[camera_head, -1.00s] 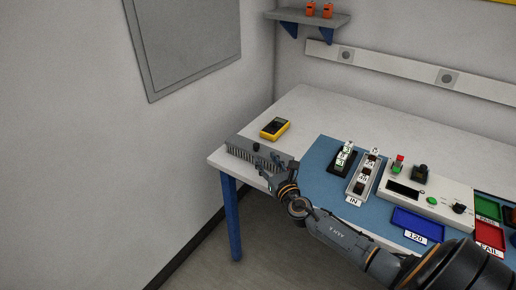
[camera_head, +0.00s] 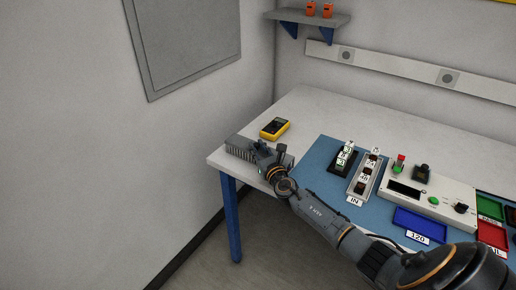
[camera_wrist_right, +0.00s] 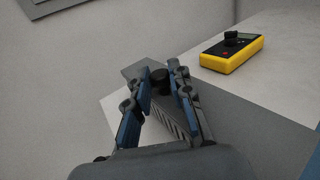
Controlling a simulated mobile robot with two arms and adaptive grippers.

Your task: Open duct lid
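The grey slotted duct (camera_head: 236,149) lies at the left front corner of the table, partly hidden behind my right gripper (camera_head: 270,153) in the head view. In the wrist view its grey lid (camera_wrist_right: 133,71) is on top, with slots (camera_wrist_right: 168,122) along one side. A black round knob (camera_wrist_right: 159,83) stands on the lid. My right gripper (camera_wrist_right: 162,70) is over the duct with its fingers apart, one on each side of the knob. I see small gaps between fingers and knob. My left gripper is not in view.
A yellow multimeter (camera_head: 275,128) lies just behind the duct; it also shows in the wrist view (camera_wrist_right: 232,52). On the blue mat (camera_head: 321,182) are a black holder (camera_head: 343,162), the IN tray (camera_head: 356,186), a control box (camera_head: 425,188) and coloured bins. A wall stands to the left.

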